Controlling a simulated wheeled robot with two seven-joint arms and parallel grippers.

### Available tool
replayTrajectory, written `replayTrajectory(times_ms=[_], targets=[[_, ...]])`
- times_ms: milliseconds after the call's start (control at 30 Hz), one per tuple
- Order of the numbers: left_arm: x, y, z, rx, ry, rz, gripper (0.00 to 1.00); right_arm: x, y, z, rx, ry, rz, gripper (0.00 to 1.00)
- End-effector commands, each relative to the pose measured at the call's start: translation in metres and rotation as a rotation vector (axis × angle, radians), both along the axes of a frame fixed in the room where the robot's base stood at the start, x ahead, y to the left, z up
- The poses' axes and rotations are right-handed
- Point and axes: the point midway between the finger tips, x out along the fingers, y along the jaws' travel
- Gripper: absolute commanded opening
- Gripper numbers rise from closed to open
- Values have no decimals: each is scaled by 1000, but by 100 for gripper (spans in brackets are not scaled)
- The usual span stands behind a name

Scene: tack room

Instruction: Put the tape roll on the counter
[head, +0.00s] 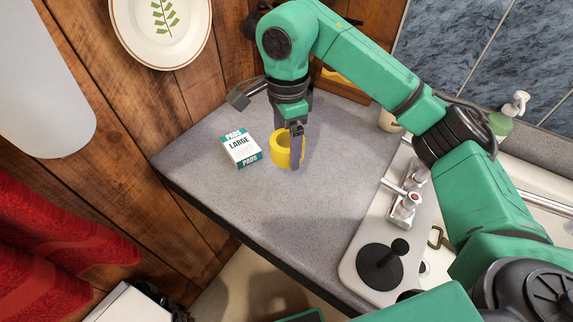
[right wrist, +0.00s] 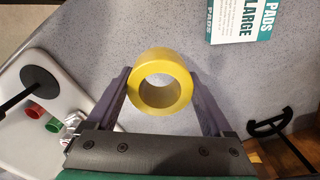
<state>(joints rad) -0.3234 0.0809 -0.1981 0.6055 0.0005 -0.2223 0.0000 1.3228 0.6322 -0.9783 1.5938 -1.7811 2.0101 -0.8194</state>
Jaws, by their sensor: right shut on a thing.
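The yellow tape roll (head: 281,148) is at the counter's surface, beside the pads box. In the right wrist view the tape roll (right wrist: 160,82) sits between the two fingers with its hole facing the camera. My right gripper (head: 296,150) is shut on the roll from above. Its fingers touch the roll's two sides in the right wrist view. The grey speckled counter (head: 225,185) lies under the roll; I cannot tell whether the roll rests on it or is just above. My left gripper is not in view.
A white and teal pads box (head: 241,149) lies left of the roll. To the right is a white sink unit (head: 362,262) with taps (head: 405,207) and a black plug (head: 383,265). A soap bottle (head: 508,113) stands at the back right. The counter's front left is clear.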

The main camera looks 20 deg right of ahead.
Motion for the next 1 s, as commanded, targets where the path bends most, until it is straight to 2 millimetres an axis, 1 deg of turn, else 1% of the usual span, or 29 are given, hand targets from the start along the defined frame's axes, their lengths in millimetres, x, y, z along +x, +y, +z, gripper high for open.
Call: replayTrajectory(times_ms=[33,100,200,267,333,400,533,667,700,733,1000], targets=[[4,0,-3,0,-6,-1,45,-1,1,-17,3,6,3,24],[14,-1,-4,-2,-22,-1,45,-1,1,-31,3,4,2,24],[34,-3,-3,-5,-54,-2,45,-1,1,-46,2,2,2,24],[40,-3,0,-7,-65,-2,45,0,0,-56,2,4,1,24],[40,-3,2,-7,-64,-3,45,0,0,-67,1,3,0,24],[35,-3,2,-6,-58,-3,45,0,0,-74,1,1,1,24],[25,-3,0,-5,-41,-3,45,0,0,-75,0,-2,1,24],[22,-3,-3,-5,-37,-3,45,0,0,-78,0,-1,1,24],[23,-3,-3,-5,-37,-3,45,0,0,-79,0,-1,1,89],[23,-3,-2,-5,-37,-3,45,0,0,-78,0,-1,1,100],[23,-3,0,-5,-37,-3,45,0,0,-75,0,0,1,100]])
